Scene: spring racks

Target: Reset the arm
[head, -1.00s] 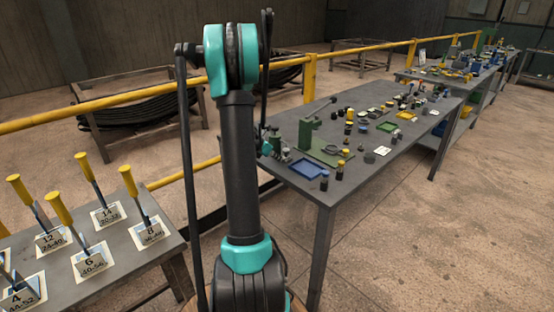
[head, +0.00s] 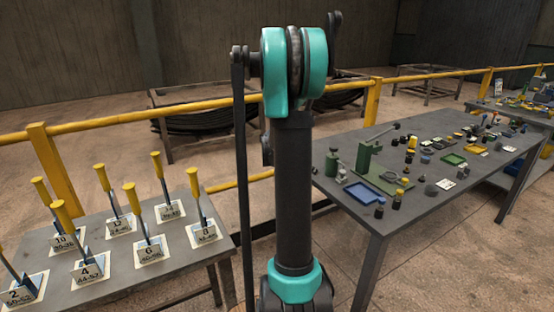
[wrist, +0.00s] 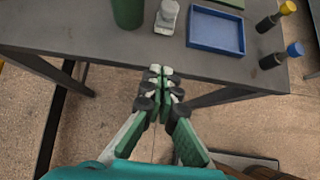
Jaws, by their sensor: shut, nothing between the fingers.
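My arm (head: 293,190) stands upright in the middle of the head view, with its teal and black joint at the top. My gripper is not visible in the head view. In the wrist view my gripper (wrist: 160,75) points forward with its green and grey fingers together and nothing between them. Its fingertips show against the front edge of a dark grey table (wrist: 120,45), apart from the items on it. I cannot tell its exact height relative to the tabletop.
The right table (head: 365,222) carries a blue tray (head: 363,194), a green press (head: 366,162) and small bottles. The left table (head: 190,262) holds several yellow-handled tools (head: 160,165) on numbered cards. A yellow railing (head: 215,108) runs behind. Bare floor lies between the tables.

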